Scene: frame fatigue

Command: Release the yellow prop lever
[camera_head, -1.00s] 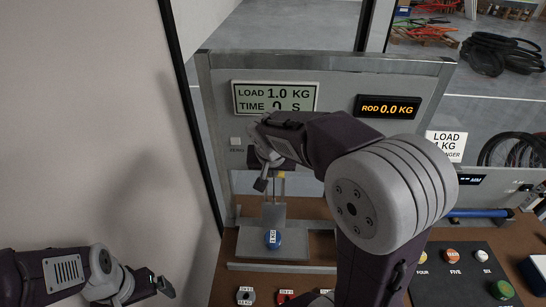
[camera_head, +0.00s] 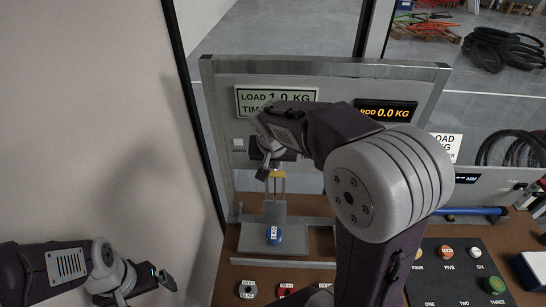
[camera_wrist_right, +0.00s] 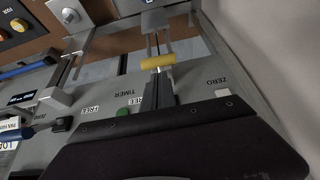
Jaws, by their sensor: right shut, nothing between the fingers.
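The yellow prop lever (camera_head: 277,174) is a short yellow bar at the front of the test frame, above the blue 1 KG weight (camera_head: 274,235). In the right wrist view the yellow bar (camera_wrist_right: 158,62) lies across two upright rods. My right gripper (camera_head: 263,172) is shut and empty, just left of the lever in the head view; I cannot tell whether it touches. The right arm hides part of the frame panel. My left gripper (camera_head: 163,281) is at the lower left, far from the lever; its jaw opening is unclear.
The panel carries a LOAD/TIME display (camera_head: 276,100), an orange ROD display (camera_head: 385,111) and a ZERO button (camera_head: 238,142). A green button (camera_wrist_right: 124,112) shows in the wrist view. Several loose weights lie along the front. A numbered button box (camera_head: 450,270) stands at the right.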

